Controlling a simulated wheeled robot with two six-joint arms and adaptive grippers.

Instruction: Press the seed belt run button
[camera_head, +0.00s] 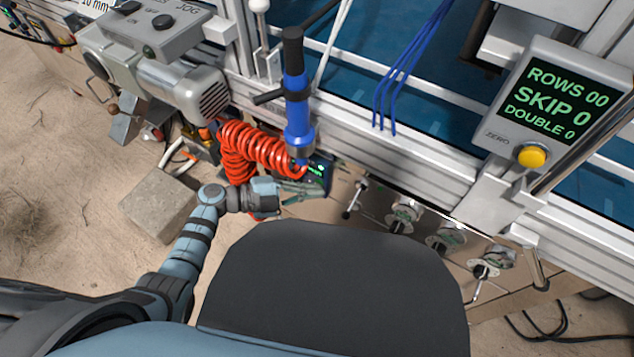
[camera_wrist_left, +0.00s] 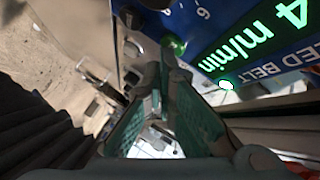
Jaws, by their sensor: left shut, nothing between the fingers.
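The seed belt control panel shows in the left wrist view (camera_wrist_left: 205,15) as a blue face with a green "4 m/min" display (camera_wrist_left: 255,38) and partly visible "…ED BELT" lettering. A round green-lit button (camera_wrist_left: 174,44) sits at the panel's edge, just beyond my fingertips. A small white lamp or button with a green glow (camera_wrist_left: 226,84) is to its right. My left gripper (camera_wrist_left: 165,62) is shut and empty, its tips close to the green-lit button; I cannot tell whether they touch. In the head view my left gripper (camera_head: 312,188) is by the small dark panel (camera_head: 318,170). My right gripper is out of view.
A coiled orange hose (camera_head: 250,145) hangs just above and left of the gripper. A blue-handled tool (camera_head: 297,105) stands above the panel. Several knobs (camera_head: 403,215) line the front to the right. A counter display with a yellow button (camera_head: 532,156) is at the right.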

